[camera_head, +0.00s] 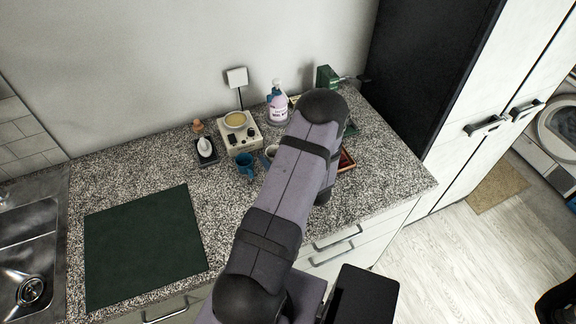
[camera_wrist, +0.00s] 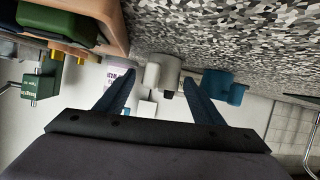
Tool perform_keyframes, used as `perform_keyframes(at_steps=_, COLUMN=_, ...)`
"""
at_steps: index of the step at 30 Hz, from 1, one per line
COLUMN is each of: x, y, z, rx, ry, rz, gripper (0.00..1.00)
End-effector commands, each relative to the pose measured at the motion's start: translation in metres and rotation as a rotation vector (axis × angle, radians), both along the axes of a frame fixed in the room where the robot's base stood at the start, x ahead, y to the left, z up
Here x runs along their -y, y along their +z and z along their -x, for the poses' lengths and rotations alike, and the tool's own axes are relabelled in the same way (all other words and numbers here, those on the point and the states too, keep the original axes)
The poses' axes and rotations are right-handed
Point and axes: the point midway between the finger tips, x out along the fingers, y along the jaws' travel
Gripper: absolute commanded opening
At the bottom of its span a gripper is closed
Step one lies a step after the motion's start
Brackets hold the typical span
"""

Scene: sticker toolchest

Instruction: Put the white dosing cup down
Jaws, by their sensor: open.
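A white cup (camera_wrist: 162,72), apparently the dosing cup, stands on the speckled counter in the wrist view, where the picture is upside down. A pale rim (camera_head: 270,152) beside my arm in the head view may be the same cup, mostly hidden. My gripper (camera_wrist: 158,77) is open, with its two dark fingers apart. The cup appears between the fingertips, and I cannot tell whether either finger touches it. In the head view my arm hides the gripper.
A blue mug (camera_head: 246,166) stands just left of my arm; it also shows in the wrist view (camera_wrist: 226,88). Behind are a cream appliance (camera_head: 241,137) and a spray bottle (camera_head: 277,106). A wooden tray (camera_head: 347,159) lies right. The green mat (camera_head: 143,245) is bare.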

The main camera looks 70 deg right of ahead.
Motion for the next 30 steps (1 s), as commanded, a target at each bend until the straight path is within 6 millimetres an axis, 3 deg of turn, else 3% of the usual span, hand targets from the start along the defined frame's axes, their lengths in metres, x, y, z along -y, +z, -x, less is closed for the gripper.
perform_keyframes(at_steps=16, x=-0.050, y=0.032, z=0.063, rx=0.001, ry=-0.004, rz=0.003, gripper=0.62)
perform_keyframes(at_steps=30, x=-0.060, y=0.039, z=0.073, rx=0.001, ry=0.000, rz=0.001, gripper=0.62)
